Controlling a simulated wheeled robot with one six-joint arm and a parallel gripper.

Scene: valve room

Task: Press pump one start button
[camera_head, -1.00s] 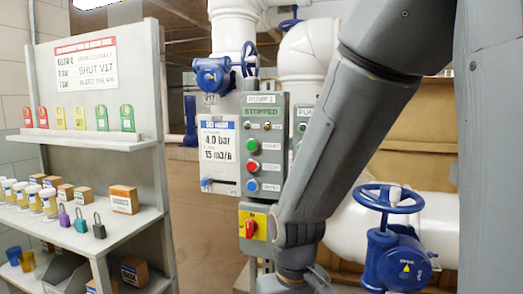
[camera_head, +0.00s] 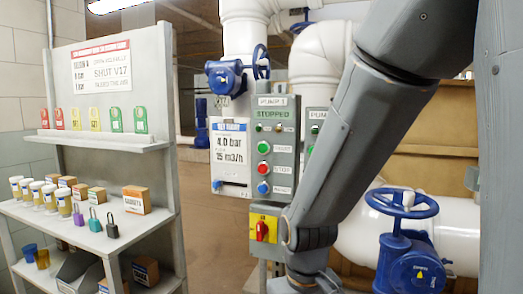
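The pump one control panel (camera_head: 287,154) is a grey box labelled "PUMP 1" with a "STOPPED" display (camera_head: 272,114). On it are a green button (camera_head: 263,147), a red button (camera_head: 263,168) and a blue button (camera_head: 263,187) in a column, each with a small label to its right. The green button is the top one and looks like the start button; its label is too small to read surely. My arm crosses the view right of the panel, its lower end in front of the area beside the red-and-yellow switch. My gripper is out of the frame, below the bottom edge.
A red rotary switch on a yellow plate (camera_head: 263,229) sits below the panel. A second pump panel (camera_head: 315,122) is partly hidden by my arm. A blue valve wheel (camera_head: 402,203) stands on the right. A shelf (camera_head: 150,223) with padlocks, tags and boxes is at left.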

